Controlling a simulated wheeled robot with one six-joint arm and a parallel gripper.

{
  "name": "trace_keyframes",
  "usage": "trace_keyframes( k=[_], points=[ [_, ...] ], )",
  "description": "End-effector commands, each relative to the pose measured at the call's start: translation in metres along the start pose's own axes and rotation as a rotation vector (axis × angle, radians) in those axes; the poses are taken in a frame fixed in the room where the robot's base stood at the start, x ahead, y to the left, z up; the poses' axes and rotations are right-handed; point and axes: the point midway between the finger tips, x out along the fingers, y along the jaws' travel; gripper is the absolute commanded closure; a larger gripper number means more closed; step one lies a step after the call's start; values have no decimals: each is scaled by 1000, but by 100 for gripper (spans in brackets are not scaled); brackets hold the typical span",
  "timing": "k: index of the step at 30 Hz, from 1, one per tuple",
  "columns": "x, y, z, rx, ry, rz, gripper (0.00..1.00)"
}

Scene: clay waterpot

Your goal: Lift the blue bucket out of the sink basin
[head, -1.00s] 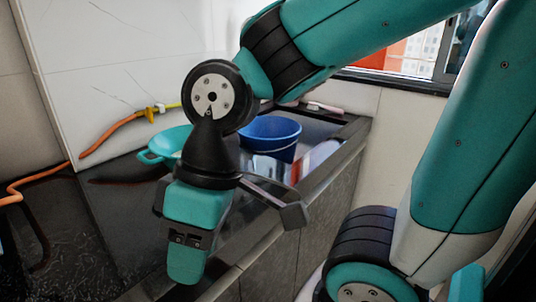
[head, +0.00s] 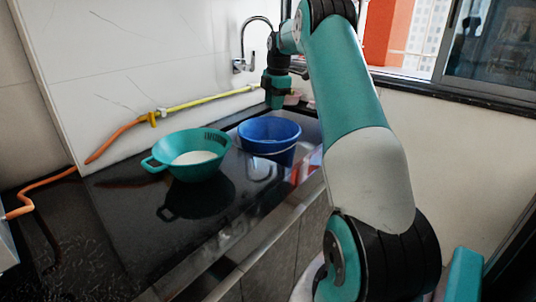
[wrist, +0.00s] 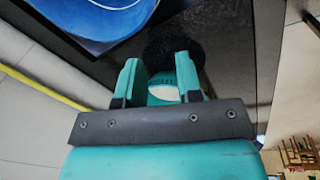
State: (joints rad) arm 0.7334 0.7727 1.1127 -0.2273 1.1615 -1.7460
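The blue bucket (head: 268,142) stands at the far end of the dark counter in the head view. Its open rim faces up, and its lower part is hidden, so I cannot see how it rests in the sink basin. In the wrist view the bucket (wrist: 75,32) fills the upper left, cut off by the frame edge. My gripper (head: 275,101) hangs pointing down, just above and behind the bucket's rim in the head picture. In the wrist view its two teal fingers (wrist: 158,68) are apart, with nothing held between them. The bucket lies off to the side of the fingers.
A teal colander (head: 190,160) with something white inside sits on the dark counter (head: 120,225), left of the bucket. A curved faucet (head: 245,48) is on the tiled wall behind. A yellow hose (head: 205,99) runs along the wall. The front counter is clear.

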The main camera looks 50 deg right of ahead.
Motion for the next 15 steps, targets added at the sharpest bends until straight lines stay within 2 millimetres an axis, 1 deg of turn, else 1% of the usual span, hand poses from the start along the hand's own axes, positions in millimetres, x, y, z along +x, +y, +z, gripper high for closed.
trace_keyframes(
  k=[1, 3, 5, 8, 11, 15],
  points=[
    [2, 1, 30, -16, -12, -2, 67],
    [5, 0, 54, -44, -26, -4, 67],
    [8, 0, 65, -62, -33, -7, 67],
    [17, 1, 69, -75, -40, -11, 67],
    [35, 2, 66, -78, -42, -14, 67],
    [67, 1, 68, -76, -42, -13, 67]
  ],
)
